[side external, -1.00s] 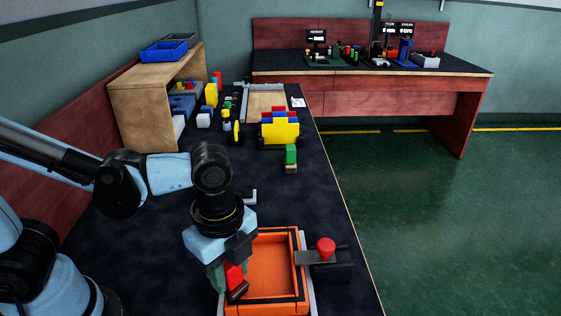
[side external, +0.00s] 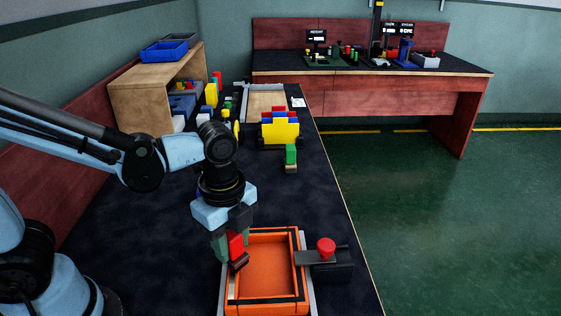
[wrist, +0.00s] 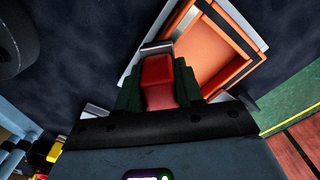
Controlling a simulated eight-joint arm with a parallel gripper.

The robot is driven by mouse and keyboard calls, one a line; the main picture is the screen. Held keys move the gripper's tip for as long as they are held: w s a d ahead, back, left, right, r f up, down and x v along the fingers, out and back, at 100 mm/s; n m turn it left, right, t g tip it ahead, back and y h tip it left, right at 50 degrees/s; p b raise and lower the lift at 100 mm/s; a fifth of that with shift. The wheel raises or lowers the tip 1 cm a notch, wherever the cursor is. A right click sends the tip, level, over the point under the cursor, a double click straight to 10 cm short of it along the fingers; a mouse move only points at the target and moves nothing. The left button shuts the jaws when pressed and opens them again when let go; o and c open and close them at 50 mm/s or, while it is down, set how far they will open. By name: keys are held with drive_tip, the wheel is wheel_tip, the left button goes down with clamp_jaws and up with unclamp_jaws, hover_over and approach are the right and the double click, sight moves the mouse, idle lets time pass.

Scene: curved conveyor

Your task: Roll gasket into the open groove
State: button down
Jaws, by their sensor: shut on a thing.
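My gripper (side external: 232,246) is shut on the red handle (side external: 236,244) of a roller tool, with green fingers on both sides of it. The tool's dark roller end (side external: 239,262) is at the far-left part of the orange tray's rim; whether it touches is unclear. The orange tray (side external: 226,293) has a raised rim and a recessed middle.
A grey clamp bar with a red knob (side external: 326,246) stands at the tray's right edge. A green block (side external: 291,153) and a yellow block rack (side external: 280,131) stand farther back. Dark table is clear left of the tray.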

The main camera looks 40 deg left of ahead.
drive_tip(key=shift+w+a, duration=2.5)
wheel_tip(320, 180, up, 8)
drive_tip(key=shift+f, duration=0.25)
